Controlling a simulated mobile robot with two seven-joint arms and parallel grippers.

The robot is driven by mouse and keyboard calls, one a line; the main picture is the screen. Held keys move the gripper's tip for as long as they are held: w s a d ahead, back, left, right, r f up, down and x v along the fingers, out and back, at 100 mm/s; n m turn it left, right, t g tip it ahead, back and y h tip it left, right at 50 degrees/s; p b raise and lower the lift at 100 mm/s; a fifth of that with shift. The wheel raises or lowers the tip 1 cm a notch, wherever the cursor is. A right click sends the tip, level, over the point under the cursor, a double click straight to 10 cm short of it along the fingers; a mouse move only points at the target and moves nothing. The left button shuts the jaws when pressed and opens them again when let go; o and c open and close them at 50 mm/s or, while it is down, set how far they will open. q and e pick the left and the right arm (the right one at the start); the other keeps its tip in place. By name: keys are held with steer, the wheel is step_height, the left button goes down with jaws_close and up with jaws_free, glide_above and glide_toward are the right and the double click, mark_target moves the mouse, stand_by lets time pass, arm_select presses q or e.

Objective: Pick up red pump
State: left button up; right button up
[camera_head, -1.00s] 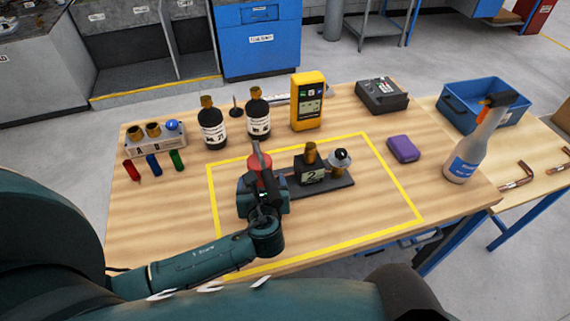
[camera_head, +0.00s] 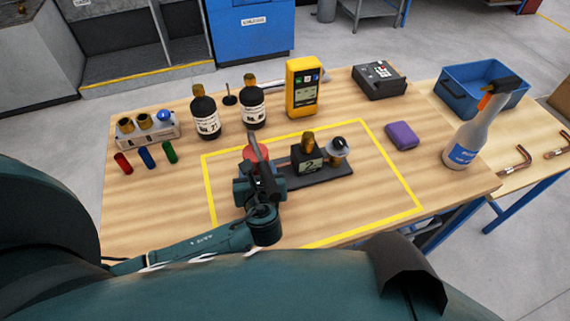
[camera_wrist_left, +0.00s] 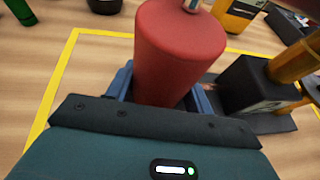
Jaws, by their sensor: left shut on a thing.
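The red pump (camera_head: 254,151) stands in the left part of the yellow-taped area, mostly hidden behind my left gripper in the head view. In the left wrist view the red pump (camera_wrist_left: 178,48) is a tapered red body between the two blue fingers of my left gripper (camera_wrist_left: 160,90), which is shut on it. In the head view my left gripper (camera_head: 257,183) is at the pump's near side. I cannot tell whether the pump is lifted off its dark base (camera_head: 318,175). My right gripper is not in view.
A black block marked 2 (camera_head: 308,159) and a dark-topped brass fitting (camera_head: 338,150) stand on the base, close right of the pump. Two dark bottles (camera_head: 206,118) and a yellow meter (camera_head: 303,90) stand behind. A purple case (camera_head: 401,135) lies right. The taped area's front right is clear.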

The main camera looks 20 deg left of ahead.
mark_target(254, 141)
arm_select(q)
jaws_close()
stand_by(0.3)
steer(key=shift+w+r, duration=0.3)
steer(key=shift+s+r, duration=0.1)
steer(key=shift+r, duration=4.95)
steer(key=shift+f+b, duration=0.55)
steer(key=shift+f, duration=1.4)
steer(key=shift+f+b, duration=1.15)
steer(key=shift+f, duration=1.9)
steer(key=shift+s+f, duration=0.1)
steer(key=shift+f, duration=0.05)
